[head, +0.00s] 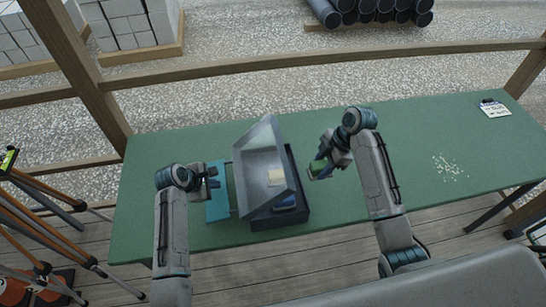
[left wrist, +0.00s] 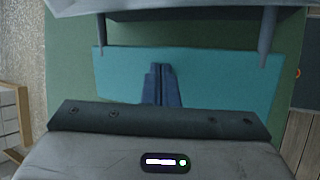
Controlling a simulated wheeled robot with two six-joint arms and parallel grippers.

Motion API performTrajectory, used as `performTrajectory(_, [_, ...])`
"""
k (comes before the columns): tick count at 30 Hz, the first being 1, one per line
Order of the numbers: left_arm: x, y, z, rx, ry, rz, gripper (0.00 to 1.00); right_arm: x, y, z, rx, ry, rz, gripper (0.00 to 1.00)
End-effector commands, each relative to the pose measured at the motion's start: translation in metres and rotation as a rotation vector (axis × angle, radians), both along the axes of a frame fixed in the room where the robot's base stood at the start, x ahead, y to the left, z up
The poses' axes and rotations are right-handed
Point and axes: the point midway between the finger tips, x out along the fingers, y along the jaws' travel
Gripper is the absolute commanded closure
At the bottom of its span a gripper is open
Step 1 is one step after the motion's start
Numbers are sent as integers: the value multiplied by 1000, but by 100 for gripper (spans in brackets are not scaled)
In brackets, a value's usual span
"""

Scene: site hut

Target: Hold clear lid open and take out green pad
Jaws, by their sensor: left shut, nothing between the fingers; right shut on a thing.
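The clear lid (head: 256,150) stands tilted up over a dark box (head: 302,215) on the green table. A teal plate (head: 217,208) is joined to the lid's left side by two rods. My left gripper (head: 213,178) is shut and empty at this plate. In the left wrist view its closed fingers (left wrist: 162,84) lie in front of the plate (left wrist: 220,80); I cannot tell whether they touch. My right gripper (head: 317,170) is shut on the green pad (head: 317,166), right of the box and above the table. The gripper partly hides the pad.
A yellowish item (head: 276,176) shows through the lid and a blue item (head: 286,202) lies in the box. Pale crumbs (head: 450,168) and a labelled card (head: 494,108) lie on the right of the table (head: 410,140). Tripods stand at left.

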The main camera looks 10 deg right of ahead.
Motion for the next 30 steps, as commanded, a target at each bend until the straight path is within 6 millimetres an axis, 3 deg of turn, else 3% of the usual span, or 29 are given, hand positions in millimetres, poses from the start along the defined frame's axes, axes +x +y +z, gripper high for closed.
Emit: performTrajectory(30, [0,0,72,0,-1,0,100,0,0,0,0,0,0,81])
